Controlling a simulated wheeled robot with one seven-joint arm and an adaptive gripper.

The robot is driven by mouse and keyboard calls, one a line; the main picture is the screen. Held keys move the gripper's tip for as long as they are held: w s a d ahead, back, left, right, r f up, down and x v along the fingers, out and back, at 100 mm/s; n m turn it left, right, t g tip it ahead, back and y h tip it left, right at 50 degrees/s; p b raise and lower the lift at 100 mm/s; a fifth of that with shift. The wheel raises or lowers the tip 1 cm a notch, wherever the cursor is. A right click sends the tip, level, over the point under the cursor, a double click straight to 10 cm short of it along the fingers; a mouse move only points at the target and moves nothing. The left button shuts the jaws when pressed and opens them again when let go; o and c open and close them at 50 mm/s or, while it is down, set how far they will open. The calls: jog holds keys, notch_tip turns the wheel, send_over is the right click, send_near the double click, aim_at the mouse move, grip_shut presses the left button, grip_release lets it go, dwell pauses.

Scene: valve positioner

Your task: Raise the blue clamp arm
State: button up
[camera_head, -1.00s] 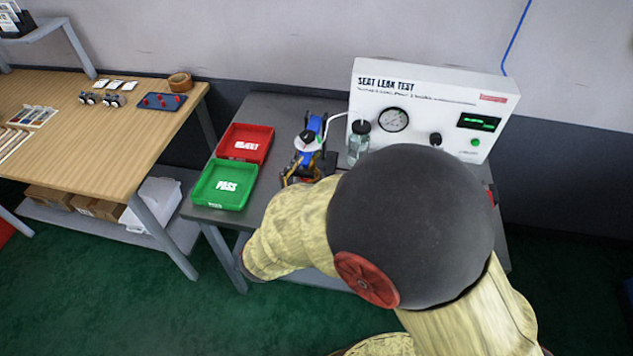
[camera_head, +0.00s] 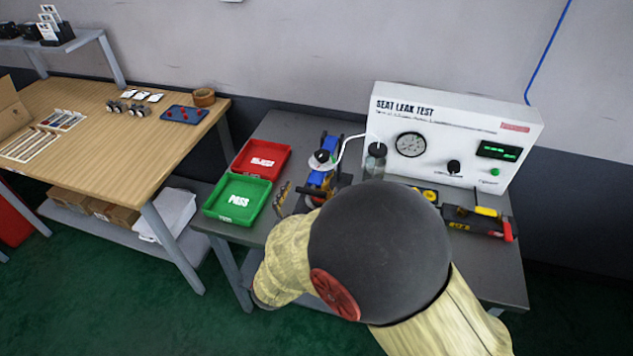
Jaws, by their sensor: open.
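The blue clamp arm (camera_head: 317,179) is on a small fixture on the grey bench, just right of the trays. A white round part with a dark top (camera_head: 321,159) sits over the blue, and a white tube runs from it towards the test box. I cannot clearly tell how far the clamp arm is raised. My gripper (camera_head: 296,192) shows only in part, in front and left of the fixture. Its jaws are open and appear empty. My forearm and dark round joint hide the rest of it and the lower front of the fixture.
A red tray (camera_head: 262,174) and a green PASS tray (camera_head: 222,213) lie left of the fixture. A dark tool with a red end (camera_head: 470,222) lies at the right.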

aim_at(323, 165)
jog(key=shift+b+x, duration=0.55)
jog(key=shift+x, duration=1.75)
jog(key=c, duration=0.4)
jog(key=c, duration=1.4)
